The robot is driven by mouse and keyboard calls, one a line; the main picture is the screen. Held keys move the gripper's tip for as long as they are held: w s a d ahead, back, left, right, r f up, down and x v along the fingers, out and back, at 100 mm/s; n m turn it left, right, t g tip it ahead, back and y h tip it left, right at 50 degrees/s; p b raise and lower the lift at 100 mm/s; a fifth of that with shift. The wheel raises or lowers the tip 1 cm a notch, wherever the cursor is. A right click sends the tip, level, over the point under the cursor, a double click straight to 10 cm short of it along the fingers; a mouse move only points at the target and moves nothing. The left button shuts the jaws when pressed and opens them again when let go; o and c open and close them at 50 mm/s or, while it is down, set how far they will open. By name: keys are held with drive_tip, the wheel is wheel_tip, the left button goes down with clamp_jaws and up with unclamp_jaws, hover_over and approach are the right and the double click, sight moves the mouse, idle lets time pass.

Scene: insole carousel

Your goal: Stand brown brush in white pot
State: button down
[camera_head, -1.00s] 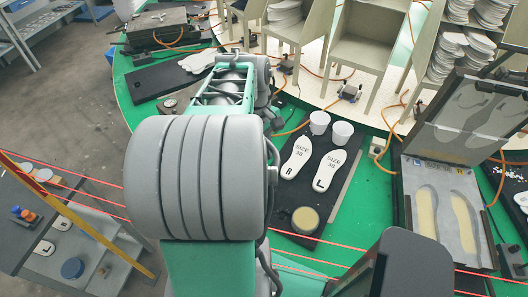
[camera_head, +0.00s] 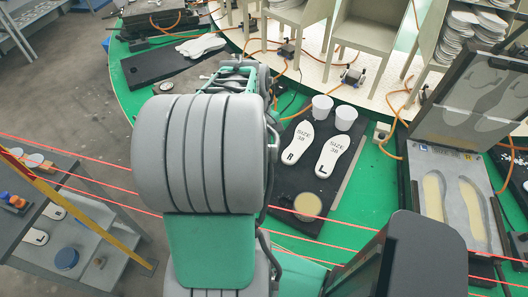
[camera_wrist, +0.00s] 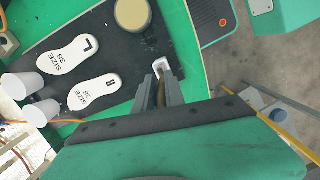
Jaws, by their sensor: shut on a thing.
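My gripper (camera_wrist: 166,82) is shut on a brown brush (camera_wrist: 161,92) in the wrist view. A pale, whitish end (camera_wrist: 160,66) shows between the fingertips. It is over the edge of the black mat, to the right of the insoles. In the head view, my arm hides gripper and brush. Two white pots stand side by side at the mat's far end. In the head view they are a left pot (camera_head: 322,107) and a right pot (camera_head: 346,117). They also show at the left of the wrist view (camera_wrist: 20,86), apart from the gripper.
Two white insoles marked R (camera_head: 297,143) and L (camera_head: 332,155) lie on the black mat (camera_head: 285,185). A round tan-filled container (camera_head: 307,206) stands at its near end. An open insole mould (camera_head: 447,195) is to the right. Orange hoses run behind the pots.

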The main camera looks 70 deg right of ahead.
drive_tip(key=shift+f+b, duration=0.95)
drive_tip(key=shift+f, duration=1.2)
drive_tip(key=c, duration=1.3)
unclamp_jaws()
drive_tip(key=shift+r, duration=0.1)
drive_tip(key=r, duration=0.5)
drive_tip(key=w+r, duration=0.1)
drive_tip(key=r, duration=0.1)
drive_tip(key=shift+d+r, duration=0.15)
drive_tip(key=shift+r, duration=0.15)
